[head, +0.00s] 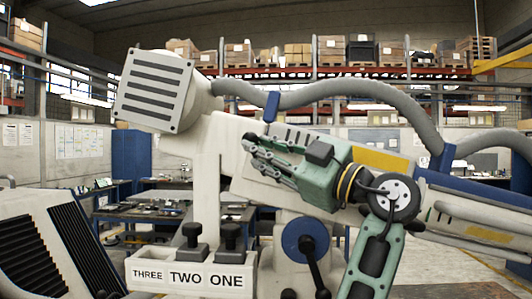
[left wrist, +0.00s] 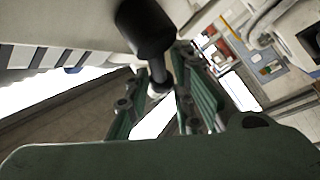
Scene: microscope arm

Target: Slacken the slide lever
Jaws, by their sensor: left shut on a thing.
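My left gripper (head: 252,150), green with dark joints, is in front of the pale microscope arm in the head view, its fingertips pointing left. In the left wrist view its fingers (left wrist: 158,92) are closed around the thin metal stem of a lever with a thick black knob (left wrist: 147,28). The knob sticks out past the fingers towards the top of that view. My right gripper is not in view.
A white box (head: 190,275) labelled THREE, TWO, ONE carries black handles (head: 229,238) below my gripper. A blue disc (head: 305,240) with a black crank is at its right. A thick grey hose (head: 350,92) arches above. A square vented head (head: 153,90) is at upper left.

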